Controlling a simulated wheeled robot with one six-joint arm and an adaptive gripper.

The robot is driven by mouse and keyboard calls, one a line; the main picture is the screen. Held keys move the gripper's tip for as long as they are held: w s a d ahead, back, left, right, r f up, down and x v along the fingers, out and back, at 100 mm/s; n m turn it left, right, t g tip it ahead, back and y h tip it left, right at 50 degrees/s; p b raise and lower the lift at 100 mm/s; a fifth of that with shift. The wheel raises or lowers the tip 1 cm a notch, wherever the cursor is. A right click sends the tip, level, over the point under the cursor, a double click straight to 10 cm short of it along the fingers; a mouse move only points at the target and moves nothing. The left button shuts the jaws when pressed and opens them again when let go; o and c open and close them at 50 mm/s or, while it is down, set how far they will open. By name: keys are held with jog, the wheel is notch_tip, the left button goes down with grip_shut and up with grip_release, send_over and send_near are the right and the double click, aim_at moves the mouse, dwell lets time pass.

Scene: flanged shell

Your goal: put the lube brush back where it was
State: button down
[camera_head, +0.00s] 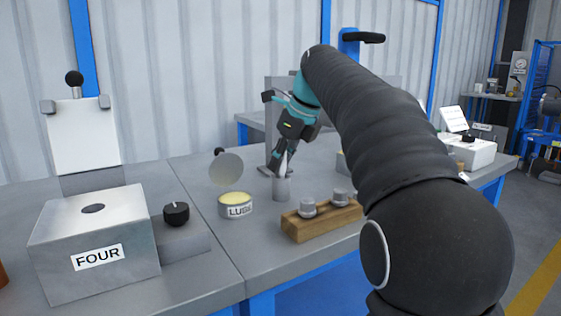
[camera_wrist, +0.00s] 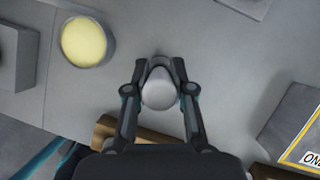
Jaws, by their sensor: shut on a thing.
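My gripper (camera_head: 280,157) is shut on the lube brush (camera_head: 284,162), whose pale tapered part shows below the fingers. The brush is at the mouth of a small grey cylindrical holder (camera_head: 282,189), its lower end hidden by the holder's wall or just above it; I cannot tell which. In the wrist view, my gripper's fingers (camera_wrist: 160,90) stand on both sides of the brush's rounded pale end (camera_wrist: 159,92). The open lube tin (camera_head: 236,205), labelled LUBE with yellow content, stands left of the holder and shows in the wrist view (camera_wrist: 84,42).
A wooden block (camera_head: 320,217) with two grey knobbed pieces stands right of the holder, close to it. A metal box labelled FOUR (camera_head: 97,245) and a black knob (camera_head: 176,213) stand at left. A round disc (camera_head: 226,169) rises behind the tin.

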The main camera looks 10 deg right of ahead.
jog(key=c, duration=1)
grip_release()
jog(key=shift+f, duration=0.1)
jog(key=p+v, duration=0.4)
jog(key=v, duration=0.8)
jog(key=shift+d, duration=0.1)
